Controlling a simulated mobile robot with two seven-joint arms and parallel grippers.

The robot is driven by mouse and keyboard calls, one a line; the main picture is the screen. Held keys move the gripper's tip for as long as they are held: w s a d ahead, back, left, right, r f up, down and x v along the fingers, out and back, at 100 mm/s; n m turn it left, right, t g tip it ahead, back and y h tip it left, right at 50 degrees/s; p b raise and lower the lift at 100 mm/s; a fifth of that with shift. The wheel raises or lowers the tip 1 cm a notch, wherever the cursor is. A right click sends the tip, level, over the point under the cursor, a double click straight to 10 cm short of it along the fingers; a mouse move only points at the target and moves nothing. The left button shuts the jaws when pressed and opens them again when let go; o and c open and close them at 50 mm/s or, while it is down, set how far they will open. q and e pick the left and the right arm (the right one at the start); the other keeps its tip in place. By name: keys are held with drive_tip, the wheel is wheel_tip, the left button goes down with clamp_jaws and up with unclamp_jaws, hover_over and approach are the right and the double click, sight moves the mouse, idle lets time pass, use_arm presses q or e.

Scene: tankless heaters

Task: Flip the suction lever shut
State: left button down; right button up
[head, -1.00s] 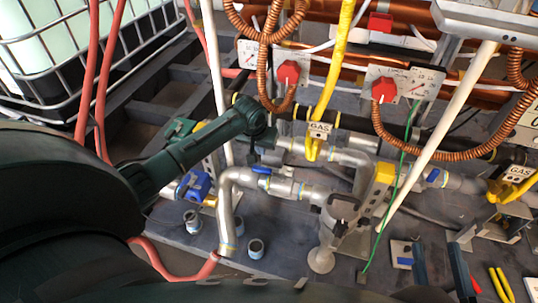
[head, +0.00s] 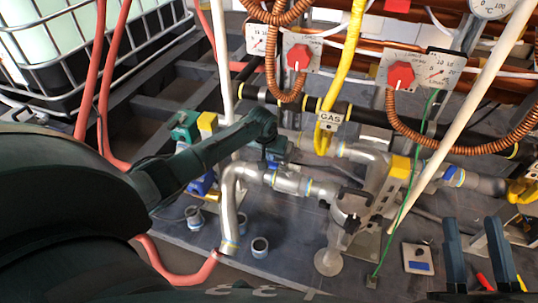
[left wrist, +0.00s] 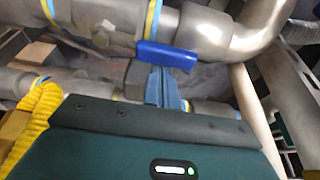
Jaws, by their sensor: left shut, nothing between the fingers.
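A blue lever (left wrist: 167,56) sits on a grey metal pipe with blue and yellow bands in the left wrist view. My left gripper (left wrist: 166,74) is shut and empty, its fingertips close below the lever; I cannot tell whether they touch. In the head view my left gripper (head: 273,158) reaches down to the grey pipe (head: 287,183) and covers the lever there. My right gripper (head: 474,222) is at the lower right of the head view, its two fingers apart with nothing seen between them.
A pump-like grey fitting (head: 350,210) stands right of the pipe. Red-knobbed panels (head: 298,58), copper hoses and a yellow gas hose (head: 345,65) lie behind. A green wire (head: 400,210) and a pale slanted pole (head: 455,125) stand before my right gripper.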

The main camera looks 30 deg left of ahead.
use_arm(q)
drive_tip(key=shift+w+f, duration=0.1)
drive_tip(key=shift+f, duration=0.15)
drive_tip(key=shift+r+p, duration=0.1)
drive_tip(key=shift+p, duration=0.2)
